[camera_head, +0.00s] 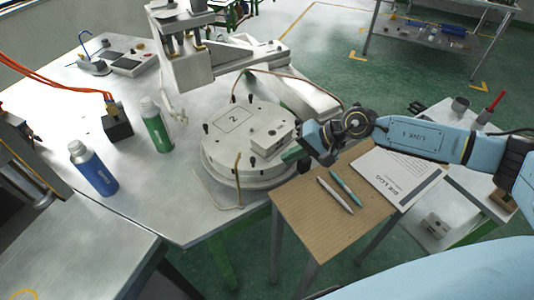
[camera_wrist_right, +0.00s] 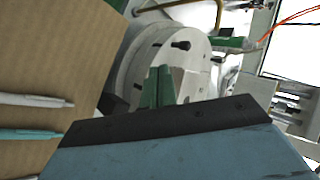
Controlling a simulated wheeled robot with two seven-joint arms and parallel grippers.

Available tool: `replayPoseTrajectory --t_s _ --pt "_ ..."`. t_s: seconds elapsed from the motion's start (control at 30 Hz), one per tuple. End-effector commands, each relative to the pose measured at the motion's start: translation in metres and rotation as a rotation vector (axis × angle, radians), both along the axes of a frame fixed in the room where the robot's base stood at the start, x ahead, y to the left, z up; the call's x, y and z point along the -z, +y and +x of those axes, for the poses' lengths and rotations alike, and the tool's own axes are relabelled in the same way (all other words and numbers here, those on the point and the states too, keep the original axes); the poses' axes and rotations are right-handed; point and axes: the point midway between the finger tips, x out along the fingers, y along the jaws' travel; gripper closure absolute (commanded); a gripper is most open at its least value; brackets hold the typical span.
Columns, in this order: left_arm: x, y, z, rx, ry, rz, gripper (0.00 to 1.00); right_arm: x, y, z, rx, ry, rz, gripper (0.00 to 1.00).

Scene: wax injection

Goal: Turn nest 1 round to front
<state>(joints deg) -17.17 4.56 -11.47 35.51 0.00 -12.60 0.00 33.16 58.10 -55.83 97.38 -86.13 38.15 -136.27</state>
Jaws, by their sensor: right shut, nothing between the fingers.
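The round white turntable (camera_head: 215,152) stands on the metal table, with black pegs around its top. A plate marked "2" (camera_head: 234,118) faces up on its far left part. A white block (camera_head: 269,137) sits on its right part; no "1" is readable. My right gripper (camera_head: 291,154) is at the turntable's right rim, close to the white block. Its green fingers (camera_wrist_right: 160,88) are shut and empty, beside the turntable's side (camera_wrist_right: 150,50) in the wrist view. I cannot tell whether they touch it. My left gripper is not in view.
A bent brass rod (camera_head: 238,180) stands at the turntable's front. A blue bottle (camera_head: 93,168), a green bottle (camera_head: 156,125) and a black block (camera_head: 117,126) stand left. A press (camera_head: 190,60) stands behind. A brown board (camera_head: 320,222) with pens and a paper (camera_head: 400,175) lies at right.

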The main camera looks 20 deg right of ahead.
Motion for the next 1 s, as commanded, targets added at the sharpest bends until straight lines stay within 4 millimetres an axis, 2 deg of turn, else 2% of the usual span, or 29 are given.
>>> replayPoseTrajectory --t_s 0.03,0.17,0.4,0.87,1.0 --pt "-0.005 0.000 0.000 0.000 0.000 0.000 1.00 0.005 0.009 0.004 -0.001 0.000 0.002 1.00" --pt "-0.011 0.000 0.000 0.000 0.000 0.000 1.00 0.022 0.025 0.013 -0.002 0.001 0.000 1.00" --pt "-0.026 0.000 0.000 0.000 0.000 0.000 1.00 0.020 0.050 0.028 -0.001 -0.002 0.000 1.00" --pt "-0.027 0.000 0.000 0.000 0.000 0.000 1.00 0.022 0.056 0.031 -0.001 -0.001 -0.002 1.00" --pt "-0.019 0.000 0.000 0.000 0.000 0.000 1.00 0.024 0.067 0.033 -0.015 -0.001 0.002 1.00"
